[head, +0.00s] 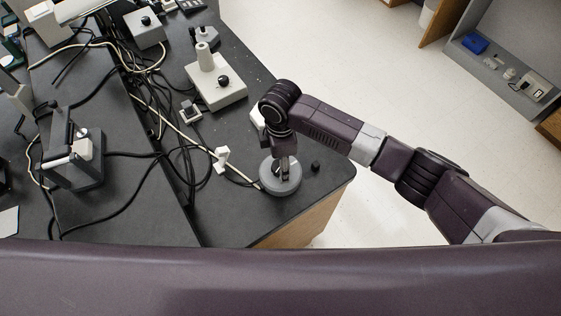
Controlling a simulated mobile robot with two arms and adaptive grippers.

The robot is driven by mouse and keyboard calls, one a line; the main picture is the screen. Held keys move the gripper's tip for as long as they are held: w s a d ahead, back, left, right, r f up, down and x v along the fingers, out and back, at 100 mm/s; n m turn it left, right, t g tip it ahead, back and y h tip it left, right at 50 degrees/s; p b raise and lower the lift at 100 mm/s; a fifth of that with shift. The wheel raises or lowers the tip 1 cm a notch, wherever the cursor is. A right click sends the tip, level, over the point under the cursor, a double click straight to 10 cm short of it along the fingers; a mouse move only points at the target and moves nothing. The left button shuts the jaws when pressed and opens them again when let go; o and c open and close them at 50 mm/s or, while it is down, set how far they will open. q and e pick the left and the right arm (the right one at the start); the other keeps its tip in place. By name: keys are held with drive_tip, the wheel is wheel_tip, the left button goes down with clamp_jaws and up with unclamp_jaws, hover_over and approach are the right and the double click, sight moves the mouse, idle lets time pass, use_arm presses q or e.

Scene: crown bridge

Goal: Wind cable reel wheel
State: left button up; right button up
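A round grey disc (269,186), which looks like the cable reel wheel, lies near the right corner of the black bench. My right arm comes in from the right, and its gripper (285,172) points down over the middle of the disc. The fingers are small and partly hidden by the wrist, so I cannot tell whether they are open, shut or touching the disc. A small black knob (315,166) is just right of the disc. My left gripper is not in view.
The black bench top (235,220) is bare in front of the disc. A white plug (222,155) and tangled cables lie to its left. A beige device (215,83) stands behind. Grey boxed equipment (72,160) is at far left. Open floor (400,75) lies right.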

drive_tip(key=c, duration=1)
drive_tip(key=shift+r+p, duration=0.15)
drive_tip(key=shift+p, duration=0.3)
drive_tip(key=m+p, duration=0.3)
drive_tip(key=shift+s+a+r, duration=0.1)
drive_tip(key=shift+r, duration=0.1)
drive_tip(key=shift+f+m+p, duration=0.15)
drive_tip(key=shift+m+p, duration=0.65)
drive_tip(key=shift+p, duration=0.05)
drive_tip(key=shift+f, duration=0.15)
drive_tip(key=o, duration=1.2)
